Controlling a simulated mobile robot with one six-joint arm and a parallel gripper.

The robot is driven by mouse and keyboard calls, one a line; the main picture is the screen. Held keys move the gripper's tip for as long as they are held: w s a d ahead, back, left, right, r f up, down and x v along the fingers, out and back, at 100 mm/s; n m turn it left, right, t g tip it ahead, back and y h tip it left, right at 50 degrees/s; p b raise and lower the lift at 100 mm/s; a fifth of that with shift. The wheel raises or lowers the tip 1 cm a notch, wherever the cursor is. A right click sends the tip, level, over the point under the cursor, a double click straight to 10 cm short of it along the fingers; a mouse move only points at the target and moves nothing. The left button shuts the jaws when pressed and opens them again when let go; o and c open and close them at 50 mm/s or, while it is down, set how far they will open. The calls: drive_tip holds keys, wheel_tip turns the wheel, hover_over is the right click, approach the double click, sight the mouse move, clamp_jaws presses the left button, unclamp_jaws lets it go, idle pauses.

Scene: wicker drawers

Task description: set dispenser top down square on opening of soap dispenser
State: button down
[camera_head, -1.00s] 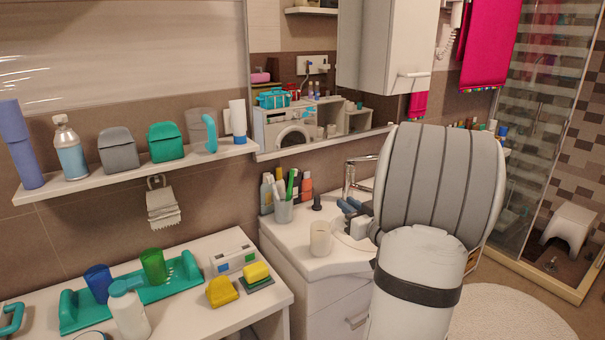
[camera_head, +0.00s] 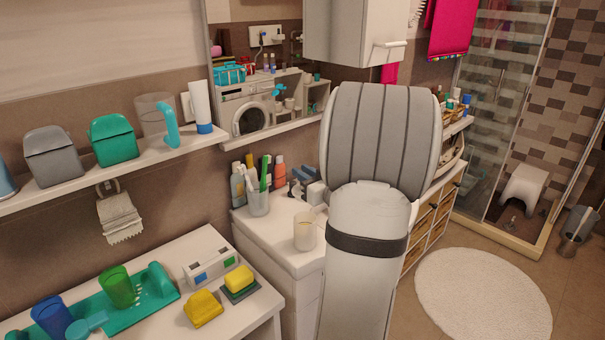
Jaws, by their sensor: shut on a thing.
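My gripper (camera_head: 306,178), with blue-grey fingers, is over the back of the washbasin counter, partly behind my own arm. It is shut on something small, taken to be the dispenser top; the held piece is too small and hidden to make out. A cream cylindrical container (camera_head: 304,234), possibly the soap dispenser, stands upright near the counter's front, below and apart from the gripper. A small dark object (camera_head: 294,189) shows just left of the gripper; I cannot tell whether they touch.
A cup with toothbrushes (camera_head: 258,203) and several bottles (camera_head: 238,184) stand at the counter's back left. A lower white table (camera_head: 235,300) at left holds yellow sponges (camera_head: 204,308) and a green tray (camera_head: 150,297). My arm hides the basin. A round rug (camera_head: 485,295) lies at right.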

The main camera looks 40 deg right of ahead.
drive_tip(key=shift+s+f+b, duration=0.1)
drive_tip(key=shift+f+b, duration=2.35)
drive_tip(key=shift+f, duration=0.45)
drive_tip(key=shift+f+b, duration=1.35)
drive_tip(key=c, duration=1.3)
unclamp_jaws()
drive_tip(key=shift+o, duration=0.2)
drive_tip(key=s, duration=0.7)
drive_tip(key=shift+s+a, duration=0.15)
drive_tip(key=shift+s, duration=0.25)
